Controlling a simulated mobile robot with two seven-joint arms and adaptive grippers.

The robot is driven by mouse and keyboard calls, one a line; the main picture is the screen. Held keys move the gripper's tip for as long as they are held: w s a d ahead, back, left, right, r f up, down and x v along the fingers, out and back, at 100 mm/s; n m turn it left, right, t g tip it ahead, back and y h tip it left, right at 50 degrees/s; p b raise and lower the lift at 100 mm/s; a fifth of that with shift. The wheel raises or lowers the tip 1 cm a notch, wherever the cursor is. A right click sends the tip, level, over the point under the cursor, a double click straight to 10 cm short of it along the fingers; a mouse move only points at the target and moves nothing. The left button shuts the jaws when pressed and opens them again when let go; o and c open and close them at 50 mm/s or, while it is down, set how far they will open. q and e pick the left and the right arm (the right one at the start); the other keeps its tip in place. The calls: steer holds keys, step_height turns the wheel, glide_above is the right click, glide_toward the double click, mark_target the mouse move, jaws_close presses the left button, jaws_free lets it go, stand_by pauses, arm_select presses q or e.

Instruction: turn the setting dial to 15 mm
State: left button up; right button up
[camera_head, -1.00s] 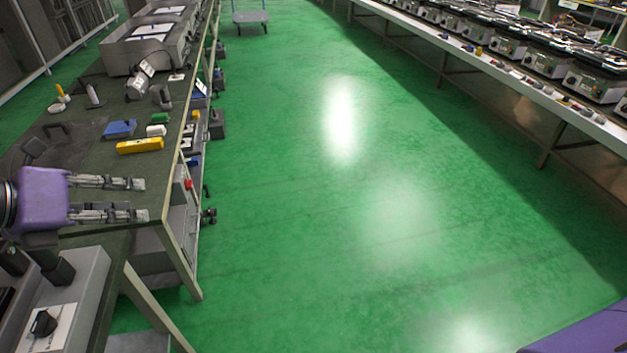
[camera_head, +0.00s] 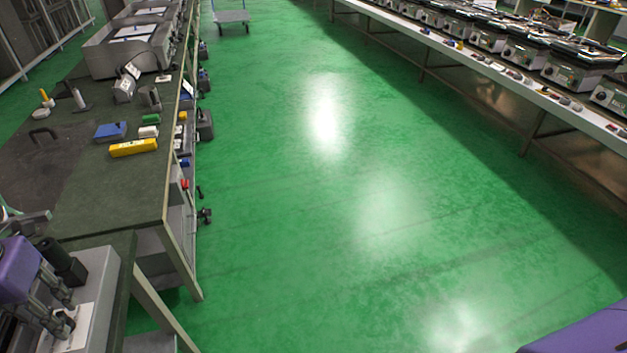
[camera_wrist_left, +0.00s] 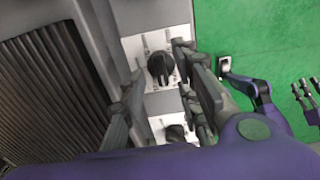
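In the left wrist view a black dial (camera_wrist_left: 160,66) sits on a white scale plate (camera_wrist_left: 138,46) of a grey device. A second black dial (camera_wrist_left: 176,133) sits lower on the same device. My left gripper (camera_wrist_left: 158,68) is open, with one finger on each side of the upper dial. I cannot tell whether the fingers touch it. The scale marks are too small to read. In the head view the left gripper (camera_head: 62,312) points down over the device's white plate (camera_head: 82,318) and hides the dial. My right gripper (camera_wrist_left: 306,92) shows at the wrist view's right edge, fingers apart.
The device (camera_head: 100,278) stands at the near left of a dark workbench (camera_head: 130,195). A yellow block (camera_head: 133,147), a blue box (camera_head: 110,130) and other small parts lie further back. The green floor (camera_head: 330,230) to the right is clear.

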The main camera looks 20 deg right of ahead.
arm_select(q)
steer(key=shift+d+f, duration=0.15)
steer(key=shift+f, duration=0.85)
steer(key=shift+c, duration=0.3)
jaws_close()
